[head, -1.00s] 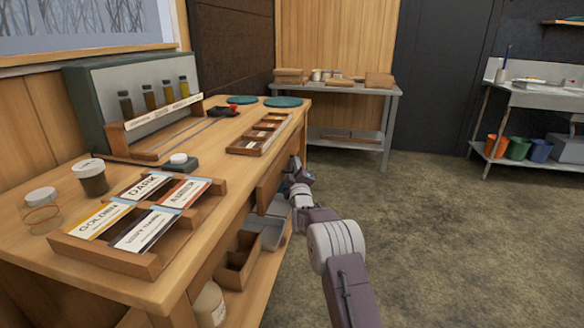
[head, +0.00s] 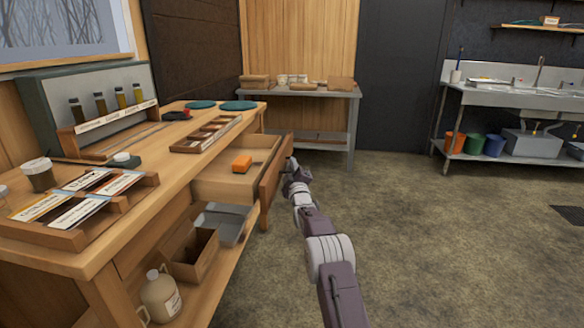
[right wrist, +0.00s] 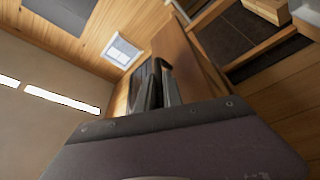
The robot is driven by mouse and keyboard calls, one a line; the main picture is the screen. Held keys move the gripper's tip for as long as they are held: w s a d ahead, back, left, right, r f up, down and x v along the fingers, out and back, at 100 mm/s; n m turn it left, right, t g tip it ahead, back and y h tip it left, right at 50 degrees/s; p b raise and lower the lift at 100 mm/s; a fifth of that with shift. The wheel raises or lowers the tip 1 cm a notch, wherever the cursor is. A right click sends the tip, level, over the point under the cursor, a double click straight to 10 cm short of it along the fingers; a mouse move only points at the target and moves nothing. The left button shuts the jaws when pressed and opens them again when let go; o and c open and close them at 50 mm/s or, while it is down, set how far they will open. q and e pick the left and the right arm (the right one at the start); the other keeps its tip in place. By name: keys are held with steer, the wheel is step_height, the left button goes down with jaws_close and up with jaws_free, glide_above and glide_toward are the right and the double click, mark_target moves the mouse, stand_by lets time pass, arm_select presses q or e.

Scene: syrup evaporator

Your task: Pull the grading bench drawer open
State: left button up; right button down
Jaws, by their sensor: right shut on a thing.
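The grading bench (head: 150,205) stands at the left in the head view. Its wooden drawer (head: 222,186) is pulled out from under the top, and its inside shows. The drawer front (head: 272,172) stands well clear of the bench. An orange block (head: 242,163) lies in the drawer. My right gripper (head: 291,166) is at the outer face of the drawer front, shut on the drawer handle, which the fingers mostly hide. In the right wrist view the fingers (right wrist: 158,88) reach to the wooden drawer front (right wrist: 178,52). My left gripper is not in view.
On the bench lie a label tray (head: 90,205), a divided wooden tray (head: 205,135) and jars. Below are a wooden box (head: 190,255) and a jug (head: 160,297). A metal table (head: 300,95) stands behind. The floor to the right is clear.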

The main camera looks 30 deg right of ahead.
steer(key=shift+s+d, duration=0.2)
steer(key=shift+d, duration=0.05)
steer(key=c, duration=1.8)
jaws_free()
steer(key=shift+o, duration=0.2)
steer(key=b+v, duration=0.4)
steer(key=v, duration=0.5)
